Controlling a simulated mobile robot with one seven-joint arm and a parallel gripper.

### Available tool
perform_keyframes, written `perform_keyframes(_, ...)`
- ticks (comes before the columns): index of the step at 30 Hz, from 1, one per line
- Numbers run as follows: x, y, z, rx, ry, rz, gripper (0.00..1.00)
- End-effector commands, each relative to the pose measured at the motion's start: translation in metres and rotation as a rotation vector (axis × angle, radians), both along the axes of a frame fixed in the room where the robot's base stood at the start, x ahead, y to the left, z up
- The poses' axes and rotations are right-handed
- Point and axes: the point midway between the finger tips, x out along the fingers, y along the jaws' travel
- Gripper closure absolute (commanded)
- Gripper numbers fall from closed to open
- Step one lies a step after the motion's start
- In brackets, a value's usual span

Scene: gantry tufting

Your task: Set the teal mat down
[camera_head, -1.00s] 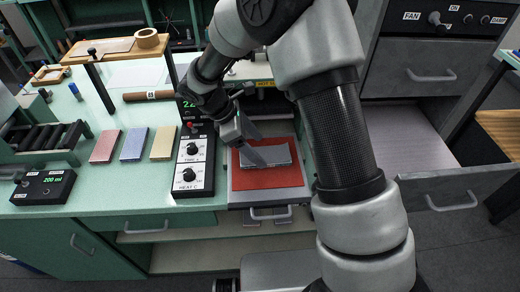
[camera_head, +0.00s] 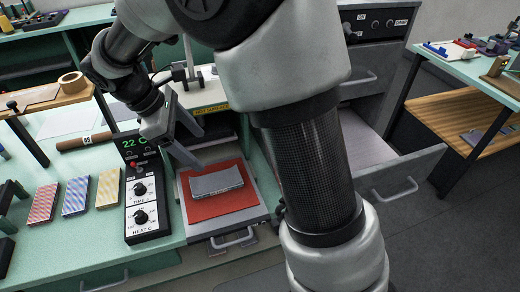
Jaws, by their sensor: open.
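A grey mat (camera_head: 215,179), slightly curved, lies on the red pad (camera_head: 229,206) of the press tray. No mat in view looks clearly teal. My gripper (camera_head: 203,151) is open, with its two fingers apart above the far left side of the grey mat. The lower fingertip ends close to the mat's far left corner in the picture. Nothing shows between the fingers. I cannot tell how high they are above the mat.
A control box (camera_head: 147,211) reading 22 C stands left of the tray. Pink (camera_head: 42,204), blue (camera_head: 75,196) and yellow (camera_head: 108,190) mats lie on the green counter. An open drawer (camera_head: 392,181) is at right, beyond my arm.

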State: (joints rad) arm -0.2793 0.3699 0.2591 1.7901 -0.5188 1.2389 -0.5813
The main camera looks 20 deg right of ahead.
Motion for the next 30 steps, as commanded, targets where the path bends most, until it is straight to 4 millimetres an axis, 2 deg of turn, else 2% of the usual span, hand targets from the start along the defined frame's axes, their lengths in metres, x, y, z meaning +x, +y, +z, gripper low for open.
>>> perform_keyframes(1,-0.011,-0.017,0.023,0.035,-0.062,-0.086,0.27)
perform_keyframes(6,-0.059,-0.064,0.070,0.190,-0.253,-0.414,0.27)
perform_keyframes(10,-0.101,-0.090,0.093,0.338,-0.403,-0.677,0.27)
perform_keyframes(15,-0.148,-0.110,0.104,0.537,-0.563,-0.983,0.27)
perform_keyframes(21,-0.174,-0.116,0.105,0.691,-0.657,-1.179,0.27)
perform_keyframes(30,-0.178,-0.116,0.104,0.719,-0.669,-1.215,0.27)
